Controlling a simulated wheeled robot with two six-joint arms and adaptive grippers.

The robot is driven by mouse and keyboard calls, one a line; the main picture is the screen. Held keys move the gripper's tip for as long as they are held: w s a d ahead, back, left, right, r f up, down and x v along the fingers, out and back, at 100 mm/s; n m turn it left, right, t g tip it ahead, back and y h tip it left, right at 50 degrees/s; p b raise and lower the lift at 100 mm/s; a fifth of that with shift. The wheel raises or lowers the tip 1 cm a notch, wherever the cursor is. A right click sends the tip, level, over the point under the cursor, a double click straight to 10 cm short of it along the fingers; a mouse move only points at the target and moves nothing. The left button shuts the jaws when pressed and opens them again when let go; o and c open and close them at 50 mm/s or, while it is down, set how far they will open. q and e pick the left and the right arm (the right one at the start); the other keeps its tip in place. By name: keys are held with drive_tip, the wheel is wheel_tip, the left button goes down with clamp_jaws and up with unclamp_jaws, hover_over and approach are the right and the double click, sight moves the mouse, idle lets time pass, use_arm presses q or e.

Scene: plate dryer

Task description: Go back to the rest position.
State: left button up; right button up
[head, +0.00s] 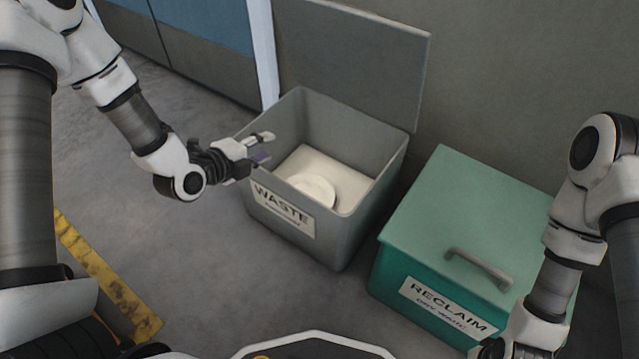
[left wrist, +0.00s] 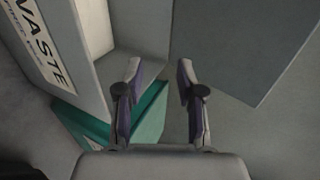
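My left gripper (head: 262,147) reaches in from the left, at the left rim of the grey waste bin (head: 292,245). In the left wrist view the left gripper (left wrist: 158,70) has its two fingers apart with nothing between them. The waste bin is open, its lid (head: 355,58) raised behind it. A white round plate (head: 314,190) lies inside on the pale bottom. My right arm comes down at the right edge of the head view; its gripper is at the bottom edge, mostly cut off, so its fingers cannot be made out.
A green reclaim bin (head: 455,215) with a closed lid and a grey handle (head: 480,267) stands right of the waste bin. A wall is behind both. Blue panels (head: 205,45) stand at the back left. A yellow floor stripe (head: 105,280) runs at the left. The floor between is clear.

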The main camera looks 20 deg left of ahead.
use_arm(q)
drive_tip(key=shift+v, duration=1.25)
